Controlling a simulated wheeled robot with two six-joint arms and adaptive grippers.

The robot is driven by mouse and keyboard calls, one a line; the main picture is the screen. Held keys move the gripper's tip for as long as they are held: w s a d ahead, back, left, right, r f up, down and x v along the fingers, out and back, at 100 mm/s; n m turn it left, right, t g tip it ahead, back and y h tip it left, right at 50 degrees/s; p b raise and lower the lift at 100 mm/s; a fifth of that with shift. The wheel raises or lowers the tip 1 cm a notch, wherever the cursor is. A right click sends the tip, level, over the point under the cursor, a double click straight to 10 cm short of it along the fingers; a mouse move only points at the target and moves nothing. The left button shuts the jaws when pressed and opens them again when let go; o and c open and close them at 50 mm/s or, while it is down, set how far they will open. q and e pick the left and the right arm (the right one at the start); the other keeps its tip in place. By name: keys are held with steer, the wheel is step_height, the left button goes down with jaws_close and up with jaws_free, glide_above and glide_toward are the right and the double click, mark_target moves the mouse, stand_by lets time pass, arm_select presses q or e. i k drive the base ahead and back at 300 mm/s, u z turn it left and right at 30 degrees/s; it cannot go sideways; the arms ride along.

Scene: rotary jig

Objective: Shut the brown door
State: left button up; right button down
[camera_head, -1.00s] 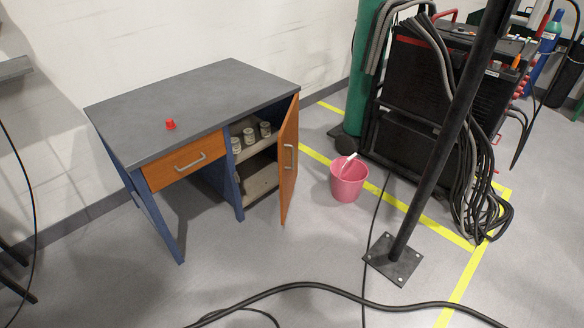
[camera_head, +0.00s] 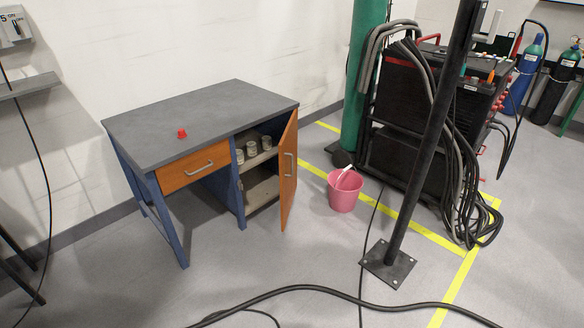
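The brown door (camera_head: 289,172) is the orange-brown cabinet door on the right side of a grey-topped desk (camera_head: 200,118). It stands wide open, swung out toward the front, with a silver handle (camera_head: 290,164) on its right-hand face. Behind it the open compartment (camera_head: 262,188) shows shelves with several small pale jars (camera_head: 252,148) on the upper one. Neither of my grippers shows in the head view.
A pink bucket (camera_head: 342,196) stands on the floor right of the door. A black post with a base plate (camera_head: 392,264) and a welding cart (camera_head: 405,115) are further right. Dark cables (camera_head: 330,290) cross the floor in front. The floor before the desk is otherwise clear.

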mark_target(287, 145)
steer(key=u, duration=0.3)
steer(key=k, duration=0.35)
steer(key=z, duration=1)
steer(key=i, duration=1.25)
steer(key=u, duration=0.5)
steer(key=i, duration=0.8)
steer(key=u, duration=0.8)
